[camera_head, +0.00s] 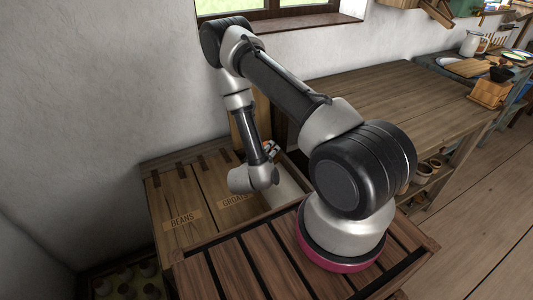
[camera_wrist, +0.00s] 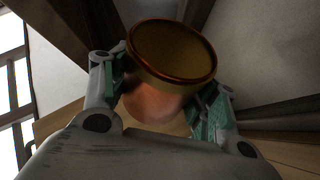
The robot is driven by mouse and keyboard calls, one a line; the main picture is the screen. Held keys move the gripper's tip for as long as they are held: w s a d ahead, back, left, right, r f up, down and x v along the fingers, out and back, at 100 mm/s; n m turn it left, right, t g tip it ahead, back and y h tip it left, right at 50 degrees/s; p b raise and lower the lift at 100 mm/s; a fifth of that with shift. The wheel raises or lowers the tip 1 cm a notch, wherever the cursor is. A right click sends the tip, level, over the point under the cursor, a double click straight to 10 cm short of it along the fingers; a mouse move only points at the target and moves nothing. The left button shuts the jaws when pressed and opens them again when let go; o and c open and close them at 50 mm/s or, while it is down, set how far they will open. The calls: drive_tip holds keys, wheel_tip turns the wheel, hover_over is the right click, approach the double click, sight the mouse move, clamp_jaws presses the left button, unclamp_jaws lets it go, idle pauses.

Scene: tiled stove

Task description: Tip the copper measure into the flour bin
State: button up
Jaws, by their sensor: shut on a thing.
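The copper measure (camera_wrist: 172,60) is held between the two green-padded fingers of my gripper (camera_wrist: 160,95) in the wrist view. Its round brownish end face, ringed by a copper rim, shows; I cannot tell whether this is the mouth or the base, or what is inside. In the head view my gripper (camera_head: 271,149) is mostly hidden behind my forearm, and the measure cannot be made out. An open bin with a pale inside (camera_head: 288,188), right of the groats bin, appears to be the flour bin; my wrist is over its left side and its label is hidden.
Closed wooden lids marked BEANS (camera_head: 176,200) and GROATS (camera_head: 212,185) lie left of the open bin. A wooden counter (camera_head: 390,95) stands at the right, with a white jug (camera_head: 471,43) farther back. The wall (camera_head: 90,90) is close behind the bins.

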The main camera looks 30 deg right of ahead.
drive_tip(key=shift+w+a+f+n+g, duration=0.1)
drive_tip(key=shift+w+f+n+g, duration=0.15)
drive_tip(key=shift+w+n+g, duration=0.25)
drive_tip(key=shift+w+f+n+g, duration=0.25)
drive_tip(key=shift+n+g, duration=0.25)
drive_tip(key=shift+g, duration=0.2)
drive_tip(key=shift+w+a+f+n+g, duration=0.1)
drive_tip(key=shift+w+f+n+g, duration=0.25)
drive_tip(key=shift+f+n+g, duration=0.45)
drive_tip(key=shift+w+r+g, duration=0.15)
drive_tip(key=shift+g, duration=0.45)
drive_tip(key=n+g, duration=0.2)
drive_tip(key=g, duration=0.1)
drive_tip(key=shift+w+a+r, duration=0.1)
drive_tip(key=shift+w+r, duration=0.05)
drive_tip(key=shift+r, duration=0.25)
drive_tip(key=shift+n+g, duration=0.7)
drive_tip(key=shift+g, duration=0.1)
drive_tip(key=shift+s+f+n+g+h, duration=0.2)
drive_tip(key=shift+n+g+h, duration=0.1)
drive_tip(key=shift+n+g, duration=0.35)
drive_tip(key=n+g, duration=0.1)
drive_tip(key=s+f+n+g+h, duration=0.1)
drive_tip(key=g, duration=0.1)
drive_tip(key=shift+s+d+n, duration=0.2)
drive_tip(key=shift+s+n, duration=0.05)
drive_tip(key=shift+r+h, duration=0.1)
drive_tip(key=shift+h, duration=0.2)
drive_tip(key=shift+r, duration=0.1)
